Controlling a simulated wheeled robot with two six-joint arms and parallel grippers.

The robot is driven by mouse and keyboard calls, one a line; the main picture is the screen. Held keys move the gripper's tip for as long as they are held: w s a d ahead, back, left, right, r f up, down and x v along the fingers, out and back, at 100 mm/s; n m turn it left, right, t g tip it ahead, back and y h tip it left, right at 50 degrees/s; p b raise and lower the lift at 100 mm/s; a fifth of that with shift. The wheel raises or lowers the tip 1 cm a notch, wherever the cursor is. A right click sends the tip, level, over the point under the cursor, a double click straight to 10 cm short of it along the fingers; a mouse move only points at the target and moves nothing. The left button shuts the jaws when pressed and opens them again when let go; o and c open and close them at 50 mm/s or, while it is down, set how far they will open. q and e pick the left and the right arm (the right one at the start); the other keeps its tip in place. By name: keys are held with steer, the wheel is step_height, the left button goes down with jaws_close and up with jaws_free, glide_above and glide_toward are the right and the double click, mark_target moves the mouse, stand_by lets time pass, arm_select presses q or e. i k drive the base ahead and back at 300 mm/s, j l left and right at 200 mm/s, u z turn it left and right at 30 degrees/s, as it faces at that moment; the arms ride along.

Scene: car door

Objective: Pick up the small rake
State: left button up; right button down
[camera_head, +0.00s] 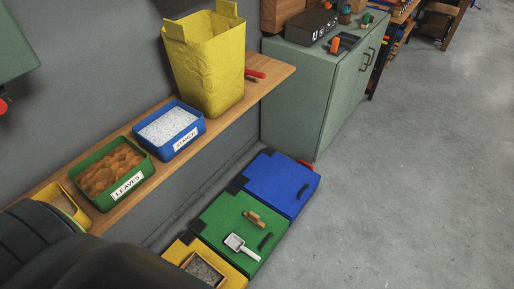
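I cannot clearly make out a small rake. A red-handled tool (255,73) lies on the wooden shelf behind the yellow bag, its far part hidden, so I cannot tell what it is. A small white-grey scoop-like tool (238,243) lies on the green lid, with a brown wooden piece (253,217) near it. A dark, rounded form fills the lower left, and it may be part of my arm. Neither of my grippers shows.
The wooden shelf (274,80) holds a yellow bag (208,65), a blue bin (165,149) and a green bin marked LEAVES (84,198). Blue (274,186), green (215,215) and yellow boxes stand below. A green cabinet (304,100) stands behind. The floor at right is clear.

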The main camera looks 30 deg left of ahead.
mark_target(252, 217)
steer(key=u, duration=0.85)
steer(key=k+l+u, duration=0.3)
steer(key=u, duration=0.15)
steer(key=k+l+u, duration=0.5)
steer(key=k+u, duration=0.2)
steer(key=u, duration=0.15)
